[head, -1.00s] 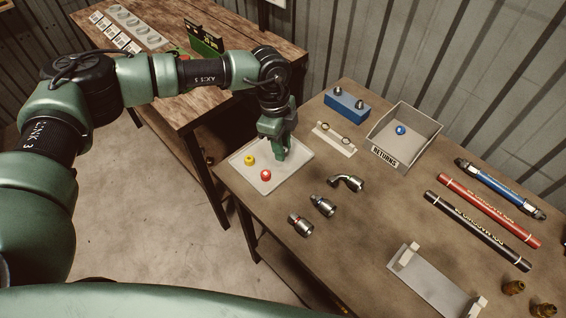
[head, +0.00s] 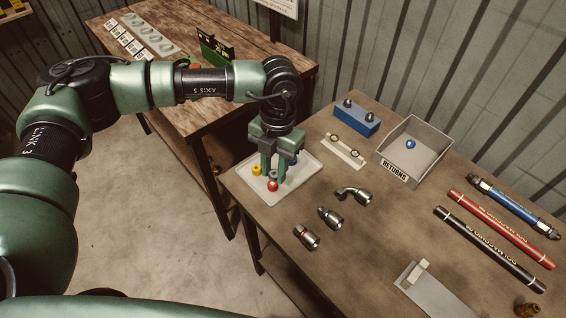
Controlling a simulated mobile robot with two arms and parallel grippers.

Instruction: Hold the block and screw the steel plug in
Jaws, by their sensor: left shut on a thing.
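My left gripper (head: 274,174) points down over the pale tray (head: 305,173) at the table's left end. Its fingers are shut on a small grey plug, the steel plug (head: 273,174), which is partly hidden between them. I cannot tell whether the plug touches the tray. A red plug (head: 272,187) and a yellow plug (head: 256,170) are in the tray near the fingers. A blue plug (head: 294,161) shows just right of the gripper. My right gripper is not in view.
A white rack with two rings (head: 343,152) lies in front of the block. The RETURNS bin (head: 414,152) holds a blue ball-like part. Metal fittings (head: 330,217) lie mid-table. Red (head: 500,227) and black (head: 489,248) tubes lie at right, with a grey stand (head: 435,292) in front.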

